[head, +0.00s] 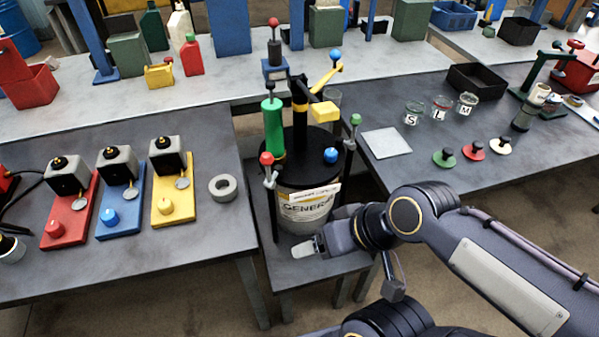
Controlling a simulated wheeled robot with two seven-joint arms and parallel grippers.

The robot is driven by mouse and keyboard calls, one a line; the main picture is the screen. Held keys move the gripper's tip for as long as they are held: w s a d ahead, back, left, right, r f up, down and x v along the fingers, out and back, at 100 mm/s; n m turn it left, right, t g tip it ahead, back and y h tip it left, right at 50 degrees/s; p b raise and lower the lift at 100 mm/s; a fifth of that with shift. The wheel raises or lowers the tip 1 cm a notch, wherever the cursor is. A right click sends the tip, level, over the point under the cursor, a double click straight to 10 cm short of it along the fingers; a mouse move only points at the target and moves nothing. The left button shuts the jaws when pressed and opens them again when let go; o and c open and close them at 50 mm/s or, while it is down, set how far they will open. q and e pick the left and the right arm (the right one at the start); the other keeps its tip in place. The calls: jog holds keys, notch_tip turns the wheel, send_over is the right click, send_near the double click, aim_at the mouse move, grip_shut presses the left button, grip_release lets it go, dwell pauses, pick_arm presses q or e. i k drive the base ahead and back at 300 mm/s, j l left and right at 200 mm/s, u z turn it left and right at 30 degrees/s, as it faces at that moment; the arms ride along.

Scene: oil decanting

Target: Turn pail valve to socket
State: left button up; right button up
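A white pail (306,212) with a printed label reading "GENERA…" stands on a small grey stand in the middle of the head view. Its black top (308,150) carries a green-handled pump (273,128), a yellow block (325,112) on a yellow arm, and a blue ball knob (330,155). A red-knobbed clamp (267,160) is at its left and a green-knobbed clamp (355,121) at its right. I cannot tell which part is the valve or the socket. My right gripper (312,245) is low in front of the pail; its finger opening is unclear. My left gripper is out of view.
Red, blue and yellow stations (176,196) and a grey ring (223,187) are on the left table. The right table holds a pale square plate (386,142), lettered jars (440,107), small knobs (473,150) and a black tray (477,81). The stand's front left is clear.

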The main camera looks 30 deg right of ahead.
aim_at(331, 155)
jog(key=z, duration=1.3)
jog(key=i+l+u, duration=0.1)
jog(key=i+u, duration=0.15)
jog(key=u, duration=0.2)
jog(key=i+l+u, duration=0.15)
jog(key=u, duration=0.35)
jog(key=i+l, duration=0.05)
jog(key=i, duration=0.05)
